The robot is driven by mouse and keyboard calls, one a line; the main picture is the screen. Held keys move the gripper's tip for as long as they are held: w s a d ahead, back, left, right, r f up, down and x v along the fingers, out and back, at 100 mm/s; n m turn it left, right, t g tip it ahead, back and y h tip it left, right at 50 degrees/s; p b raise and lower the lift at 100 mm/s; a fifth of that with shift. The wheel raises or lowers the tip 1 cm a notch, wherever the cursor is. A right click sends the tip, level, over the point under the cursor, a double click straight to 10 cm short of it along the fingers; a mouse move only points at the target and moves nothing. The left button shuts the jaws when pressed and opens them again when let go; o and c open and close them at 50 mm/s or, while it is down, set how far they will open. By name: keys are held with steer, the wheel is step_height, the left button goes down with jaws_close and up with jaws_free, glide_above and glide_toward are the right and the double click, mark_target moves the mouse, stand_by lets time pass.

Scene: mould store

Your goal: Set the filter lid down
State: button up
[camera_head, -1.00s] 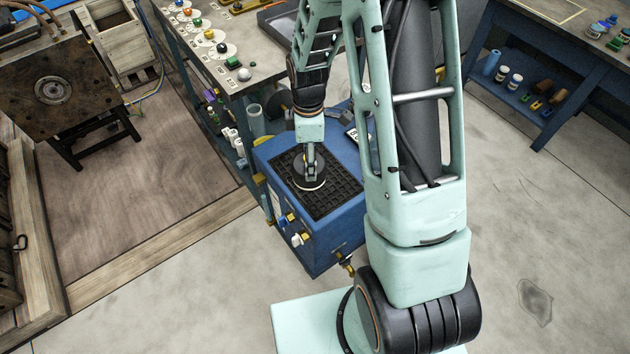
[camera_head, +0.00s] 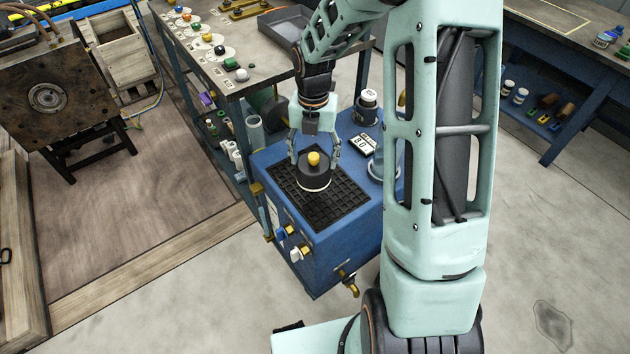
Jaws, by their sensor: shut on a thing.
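The filter lid (camera_head: 315,177) is a round black piece with a yellow knob on top and a pale line around its lower edge. My gripper (camera_head: 315,161) points down over it, one finger at each side, shut on the lid with the knob between the fingers. The lid is level, over the black gridded mat (camera_head: 338,207) on top of a blue cabinet (camera_head: 330,244). Its underside is hidden, so I cannot tell whether it touches the mat.
A black jar with a white top (camera_head: 366,107), a small display box (camera_head: 361,144) and a clear vessel (camera_head: 377,170) stand behind and right of the mat. A workbench (camera_head: 250,93) with coloured knobs is at the back left. The mat's front is bare.

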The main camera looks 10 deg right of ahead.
step_height(320, 180, down, 8)
steer(key=shift+r+b, duration=0.25)
steer(key=shift+b, duration=0.3)
steer(key=shift+f, duration=0.15)
steer(key=o, duration=1.4)
steer(key=shift+c, duration=0.2)
step_height(320, 180, up, 12)
steer(key=shift+r+p, duration=0.15)
steer(key=shift+p, duration=0.9)
